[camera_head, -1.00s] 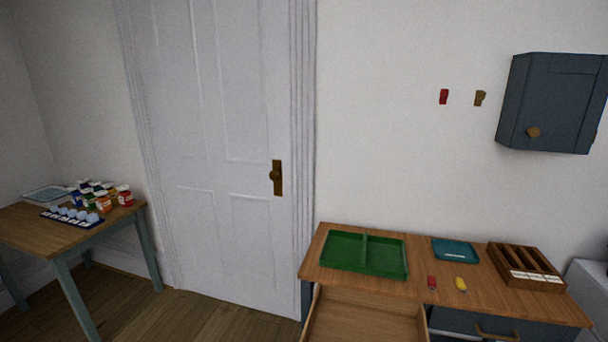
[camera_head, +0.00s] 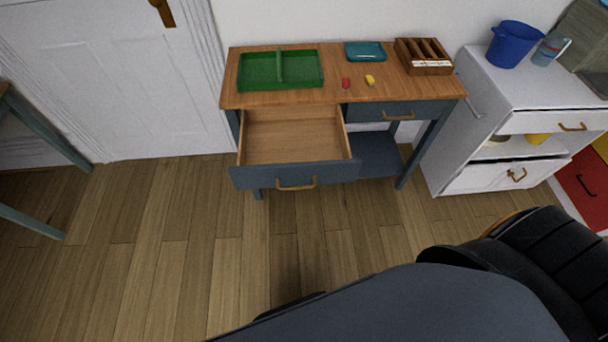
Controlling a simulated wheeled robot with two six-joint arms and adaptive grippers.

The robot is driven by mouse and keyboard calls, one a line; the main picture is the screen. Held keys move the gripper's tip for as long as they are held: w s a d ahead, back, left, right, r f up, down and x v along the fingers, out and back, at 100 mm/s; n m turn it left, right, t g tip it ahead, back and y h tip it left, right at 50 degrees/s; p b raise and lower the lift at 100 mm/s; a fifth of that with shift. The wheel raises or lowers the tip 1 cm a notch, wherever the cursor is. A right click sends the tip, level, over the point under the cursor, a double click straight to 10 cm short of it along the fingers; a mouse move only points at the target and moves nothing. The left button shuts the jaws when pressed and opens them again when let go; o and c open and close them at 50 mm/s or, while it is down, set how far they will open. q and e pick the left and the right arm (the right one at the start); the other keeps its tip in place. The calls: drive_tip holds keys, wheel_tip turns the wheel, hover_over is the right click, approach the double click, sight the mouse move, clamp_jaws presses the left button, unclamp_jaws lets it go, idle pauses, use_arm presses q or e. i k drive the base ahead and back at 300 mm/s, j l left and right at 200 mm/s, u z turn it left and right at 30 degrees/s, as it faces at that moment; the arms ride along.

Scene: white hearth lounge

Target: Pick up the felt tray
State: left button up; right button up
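A green two-compartment tray (camera_head: 258,84), which looks like the felt tray, lies at the left end of the wooden top of the console table (camera_head: 330,92). It is empty, with one divider across it. A smaller teal tray (camera_head: 376,58) lies to its right near the wall. Neither of my grippers shows in the view. A dark arm part of mine fills the lower right of the picture, well away from the green tray.
The console's left drawer (camera_head: 290,150) is pulled out and empty, below the green tray. Red (camera_head: 346,83) and yellow (camera_head: 370,81) tags and a wooden slotted box (camera_head: 424,66) share the top. A white cabinet (camera_head: 530,92) stands right. Floor in front is clear.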

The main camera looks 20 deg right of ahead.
sight(291, 70)
drive_tip(key=i+j+z, duration=0.25)
drive_tip(key=i+j, duration=0.15)
drive_tip(key=j, duration=0.25)
drive_tip(key=i+j+z, duration=0.1)
drive_tip(key=j, duration=0.25)
drive_tip(key=i+j+z, duration=0.1)
drive_tip(key=i+j, duration=0.15)
drive_tip(key=j, duration=0.15)
drive_tip(key=i+j+z, duration=0.1)
drive_tip(key=j, duration=0.3)
drive_tip(key=i+j+z, duration=0.15)
drive_tip(key=j, duration=0.25)
